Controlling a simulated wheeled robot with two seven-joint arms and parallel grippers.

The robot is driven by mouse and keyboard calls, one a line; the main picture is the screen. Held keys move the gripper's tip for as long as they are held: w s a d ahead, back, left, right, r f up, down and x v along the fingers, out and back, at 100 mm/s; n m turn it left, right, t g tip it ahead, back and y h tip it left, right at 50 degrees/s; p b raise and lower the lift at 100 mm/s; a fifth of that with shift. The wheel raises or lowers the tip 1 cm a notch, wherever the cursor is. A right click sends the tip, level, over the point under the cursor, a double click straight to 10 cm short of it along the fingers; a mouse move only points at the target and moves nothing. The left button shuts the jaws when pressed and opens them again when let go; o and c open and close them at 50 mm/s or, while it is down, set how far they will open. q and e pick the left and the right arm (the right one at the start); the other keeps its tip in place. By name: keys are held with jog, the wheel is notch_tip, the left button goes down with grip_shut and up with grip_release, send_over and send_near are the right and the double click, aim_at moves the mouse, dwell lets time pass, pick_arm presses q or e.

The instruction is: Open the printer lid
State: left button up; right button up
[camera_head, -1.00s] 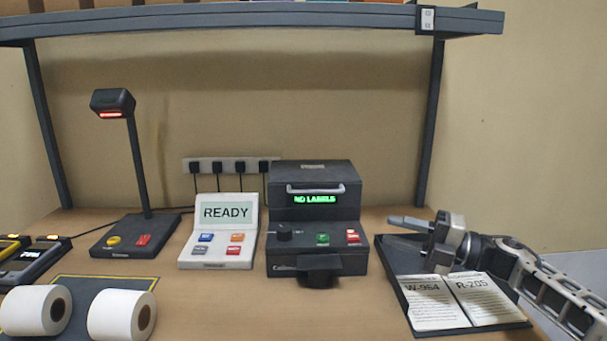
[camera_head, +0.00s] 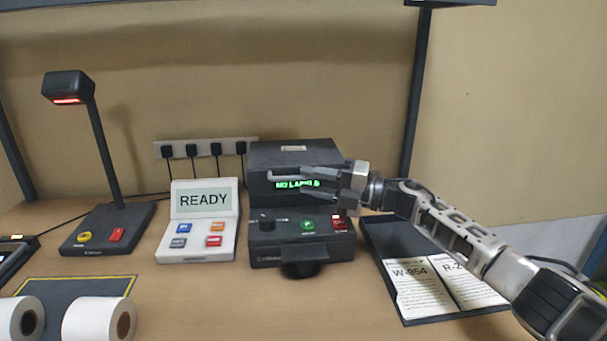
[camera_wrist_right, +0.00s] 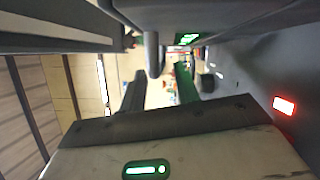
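The dark printer (camera_head: 300,245) stands on the table with its lid (camera_head: 292,155) shut. Its green display reads NO LABELS and is partly covered by my gripper. The pale lid handle (camera_head: 272,183) shows only in part in the head view, behind my fingers. In the wrist view, what looks like the handle (camera_wrist_right: 153,55) lies ahead, between the fingers. My right gripper (camera_head: 303,181) is open at the printer's upper front, one finger above the other, holding nothing. I cannot tell if it touches the handle. My left gripper is out of view.
A white READY console (camera_head: 205,225) stands left of the printer, and a scanner stand (camera_head: 107,230) is farther left. Label rolls (camera_head: 97,318) lie at the front left. A dark tray (camera_head: 385,235) with printed cards lies at the right, under my right arm.

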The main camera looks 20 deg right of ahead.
jog(key=shift+x, duration=1.15)
grip_shut()
jog(key=shift+r, duration=0.1)
